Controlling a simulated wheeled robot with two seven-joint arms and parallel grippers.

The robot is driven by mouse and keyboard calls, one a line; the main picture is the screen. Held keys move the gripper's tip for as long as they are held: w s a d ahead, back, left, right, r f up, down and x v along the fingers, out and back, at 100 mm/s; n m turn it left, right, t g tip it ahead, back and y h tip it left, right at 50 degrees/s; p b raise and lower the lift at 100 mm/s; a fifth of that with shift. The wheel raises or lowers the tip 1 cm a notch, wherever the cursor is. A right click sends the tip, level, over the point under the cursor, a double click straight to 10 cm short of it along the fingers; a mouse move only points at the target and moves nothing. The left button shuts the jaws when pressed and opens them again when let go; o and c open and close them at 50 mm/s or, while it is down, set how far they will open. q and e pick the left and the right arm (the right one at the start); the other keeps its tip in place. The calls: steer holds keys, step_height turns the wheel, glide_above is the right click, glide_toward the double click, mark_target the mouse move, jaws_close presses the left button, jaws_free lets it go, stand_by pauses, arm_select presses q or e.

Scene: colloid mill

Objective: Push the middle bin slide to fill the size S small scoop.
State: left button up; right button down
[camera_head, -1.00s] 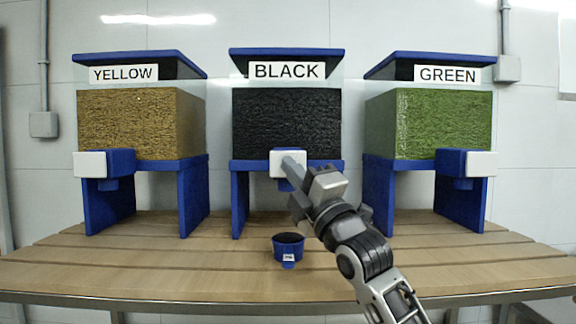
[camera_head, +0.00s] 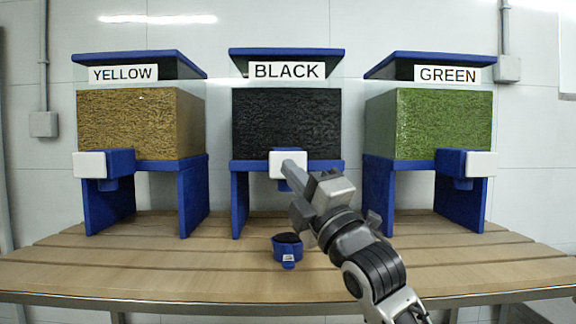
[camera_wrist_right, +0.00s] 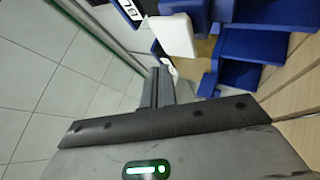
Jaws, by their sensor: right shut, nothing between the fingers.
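The middle bin (camera_head: 287,122), labelled BLACK, holds black granules on a blue stand. Its slide has a white block (camera_head: 276,160) at the front, which also shows in the right wrist view (camera_wrist_right: 171,37). The small blue scoop (camera_head: 287,254) stands on the table below and in front of the slide. Dark material shows at its top, and its label is too small to read. My right gripper (camera_head: 289,167) is shut and empty. Its fingertips overlap the white block's right side in the head view; I cannot tell whether they touch. My left gripper is not in view.
The YELLOW bin (camera_head: 130,125) stands on the left and the GREEN bin (camera_head: 440,125) on the right, each with its own white-fronted slide. The wooden table (camera_head: 150,262) is clear in front of them, apart from the scoop.

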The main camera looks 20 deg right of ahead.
steer(key=shift+s+a, duration=0.25)
steer(key=shift+s, duration=0.55)
steer(key=shift+s+a, duration=0.2)
steer(key=shift+s, duration=0.6)
steer(key=shift+s, duration=0.1)
